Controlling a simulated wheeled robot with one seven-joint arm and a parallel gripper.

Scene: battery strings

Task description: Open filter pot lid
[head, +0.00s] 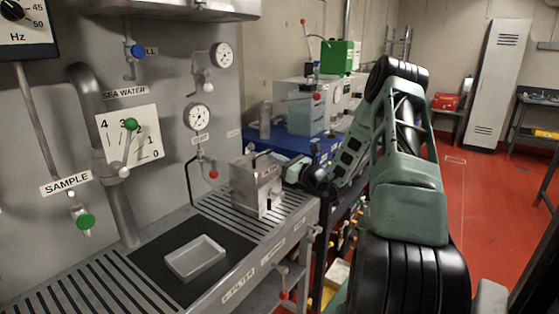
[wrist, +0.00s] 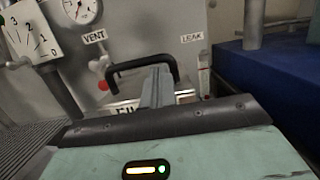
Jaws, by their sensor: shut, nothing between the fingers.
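The filter pot (head: 256,186) is a grey metal box on the slatted bench, beside the tray. Its top looks covered by a lid with a dark handle on it. In the wrist view the black bar handle (wrist: 146,64) arches across the middle, with part of a label below it. My gripper (wrist: 158,72) is shut with nothing in it; its grey fingers overlap the handle's right part in this view. I cannot tell whether they touch it. In the head view my gripper's hand (head: 294,171) is at the pot's right side, and its fingertips are hard to make out.
A shallow grey tray (head: 195,258) lies on a dark mat left of the pot. Gauges, valves and pipes line the wall panel behind, including a red vent knob (wrist: 103,85). A blue-topped bench (head: 283,140) stands beyond the pot. Red floor is open at right.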

